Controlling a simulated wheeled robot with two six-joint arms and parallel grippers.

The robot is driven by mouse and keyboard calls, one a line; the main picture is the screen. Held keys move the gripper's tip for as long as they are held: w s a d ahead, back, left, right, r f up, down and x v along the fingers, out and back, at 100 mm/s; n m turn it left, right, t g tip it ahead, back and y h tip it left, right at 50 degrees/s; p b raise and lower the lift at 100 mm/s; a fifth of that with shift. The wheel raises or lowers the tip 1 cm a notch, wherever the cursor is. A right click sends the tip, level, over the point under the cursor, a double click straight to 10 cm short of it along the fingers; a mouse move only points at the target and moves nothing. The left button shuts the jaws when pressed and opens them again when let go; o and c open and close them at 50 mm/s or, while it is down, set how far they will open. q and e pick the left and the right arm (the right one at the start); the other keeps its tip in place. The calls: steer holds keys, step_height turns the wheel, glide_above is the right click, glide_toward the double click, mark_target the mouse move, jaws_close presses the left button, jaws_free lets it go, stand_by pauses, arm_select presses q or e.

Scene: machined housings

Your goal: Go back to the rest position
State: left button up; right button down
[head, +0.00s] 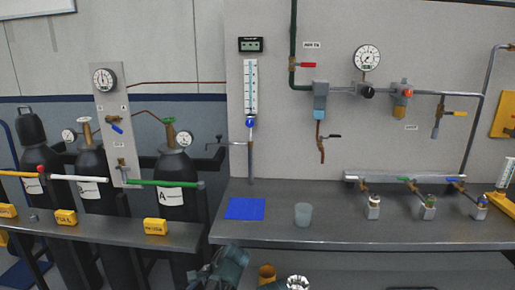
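Neither of my grippers can be made out in the head view. At the bottom edge there is a dark teal, blocky shape (222,268), cut off by the frame. I cannot tell whether it is part of me or a machine. The grey bench (340,235) stands in front of me. On it lie a flat blue mat (245,208) and a translucent cup (303,214), which stands upright to the right of the mat, apart from it.
Three small fittings, one of them (373,207), stand along the bench's right side. Gas cylinders (176,175) stand at left behind a lower rail with yellow tags (155,227). A wall panel carries a gauge (367,58) and pipes. The bench's front middle is clear.

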arm_select(q)
steer(key=s+d+f+n+g+h, duration=0.1)
steer(key=s+d+f+n+h, duration=0.15)
steer(key=s+d, duration=0.4)
steer(key=s+d+f+n+h, duration=0.1)
steer(key=s+d+n+h, duration=0.25)
steer(key=s+d, duration=0.35)
step_height(320, 180, up, 15)
steer(key=n+p, duration=0.1)
steer(key=p, duration=1.4)
steer(key=shift+s+a+r+p, duration=0.15)
steer(key=shift+s+a+p, duration=0.15)
steer(key=shift+s+a, duration=0.15)
